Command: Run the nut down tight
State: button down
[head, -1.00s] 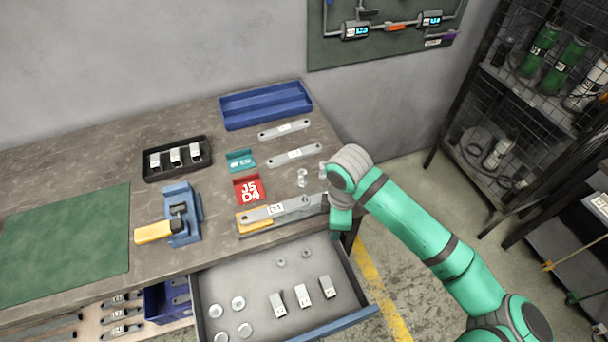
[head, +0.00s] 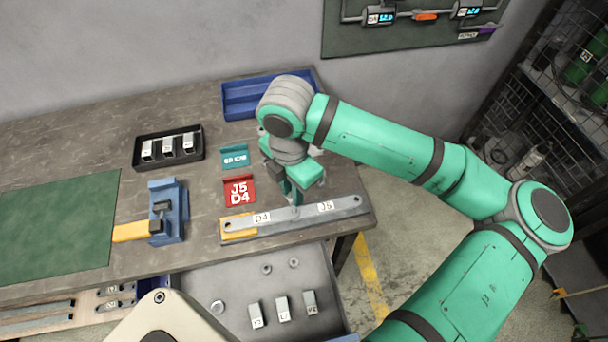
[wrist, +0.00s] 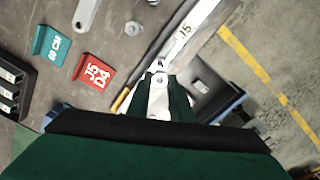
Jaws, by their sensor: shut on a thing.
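Two grey flat brackets lie end to end with overlapping ends near the bench's front edge, one marked D4 (head: 262,217) and one marked J5 (head: 325,207). The D4 bracket's left end rests by a yellow block (head: 238,226). My gripper (head: 293,196) points down at the overlap, fingertips low over the joint. In the wrist view, my gripper (wrist: 158,78) is shut on a small grey metal piece, which looks like the nut (wrist: 157,66). Its thread and seating on the joint are hidden by the fingers. The J5 bracket (wrist: 187,27) runs away up the wrist view.
A red J5 D4 card holder (head: 239,190) and a teal holder (head: 234,157) stand close left of my gripper. A blue clamp (head: 168,210), black tray (head: 168,148) and blue bin (head: 240,97) are farther off. The open drawer (head: 235,275) holds loose parts below.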

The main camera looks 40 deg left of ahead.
aim_at(294, 208)
jog(key=shift+w+a+f, duration=0.1)
jog(key=shift+w+f, duration=0.1)
jog(key=shift+s+f, duration=0.15)
jog(key=shift+f, duration=0.4)
jog(key=shift+s+f, duration=0.15)
jog(key=shift+f, duration=0.4)
jog(key=shift+w+f, duration=0.1)
jog(key=shift+f, duration=0.7)
jog(key=shift+w, duration=0.1)
jog(key=shift+f, duration=1)
